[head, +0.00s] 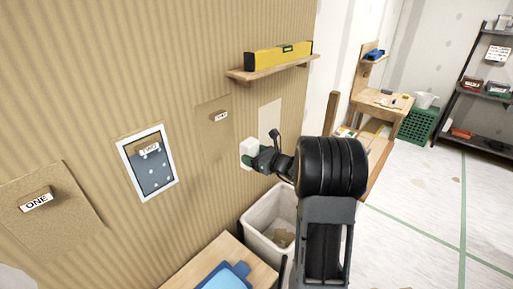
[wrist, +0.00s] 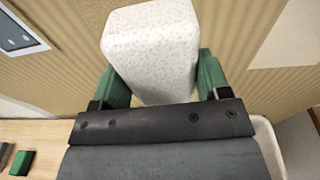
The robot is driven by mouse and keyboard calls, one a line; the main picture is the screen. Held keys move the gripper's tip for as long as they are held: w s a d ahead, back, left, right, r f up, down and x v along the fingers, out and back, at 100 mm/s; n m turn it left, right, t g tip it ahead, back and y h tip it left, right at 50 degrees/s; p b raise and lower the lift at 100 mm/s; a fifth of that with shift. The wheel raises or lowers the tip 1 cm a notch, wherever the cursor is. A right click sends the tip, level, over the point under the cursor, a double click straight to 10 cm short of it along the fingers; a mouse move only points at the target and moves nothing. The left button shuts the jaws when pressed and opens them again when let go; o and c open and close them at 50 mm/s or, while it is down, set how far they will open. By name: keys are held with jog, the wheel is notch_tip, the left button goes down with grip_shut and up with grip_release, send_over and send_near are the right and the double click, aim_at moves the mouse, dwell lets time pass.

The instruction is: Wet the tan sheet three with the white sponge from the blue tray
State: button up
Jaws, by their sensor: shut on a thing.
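The white sponge (head: 248,150) is held up near the corrugated wall by my gripper (head: 252,158). In the wrist view the speckled white sponge (wrist: 150,50) sits between the two green fingers, which press its sides. The tan sheet three (head: 212,138) seems to be the faint tan panel under a small label too small to read, just left of the sponge. I cannot tell whether the sponge touches the wall. The blue tray (head: 226,276) is on a wooden table at the bottom, partly cut off by the frame.
A sheet marked ONE (head: 55,212) and a white-framed dark panel (head: 150,178) are on the wall to the left. A shelf (head: 275,68) with a yellow level (head: 280,56) juts out above. A white bin (head: 252,222) stands below. A pale patch (head: 270,115) is to the right.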

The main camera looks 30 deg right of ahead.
aim_at(243, 143)
jog(key=shift+d+r+m+h, duration=0.3)
jog(key=shift+d+r+h, duration=0.15)
jog(key=shift+r, duration=0.45)
jog(key=shift+d, duration=0.1)
jog(key=shift+r+b+x, duration=0.15)
jog(key=shift+b+x, duration=0.1)
jog(key=shift+x, duration=0.8)
jog(key=shift+r+b+x, duration=0.2)
jog(key=shift+x, duration=0.9)
jog(key=shift+r+b+x, duration=0.15)
jog(key=shift+b+x, duration=0.1)
jog(key=shift+x, duration=0.8)
jog(key=shift+r+x, duration=0.2)
jog(key=shift+x, duration=1.2)
dwell(0.8)
jog(key=shift+s+a, duration=0.25)
jog(key=shift+a, duration=0.35)
jog(key=shift+s+a, duration=0.25)
jog(key=shift+a, duration=0.4)
jog(key=shift+s+a, duration=0.25)
jog(key=shift+a, duration=0.35)
jog(key=shift+s+a, duration=0.1)
jog(key=shift+a, duration=0.05)
jog(key=shift+s+a, duration=0.35)
jog(key=shift+a, duration=0.5)
jog(key=shift+s+a, duration=0.3)
jog(key=shift+a, duration=0.6)
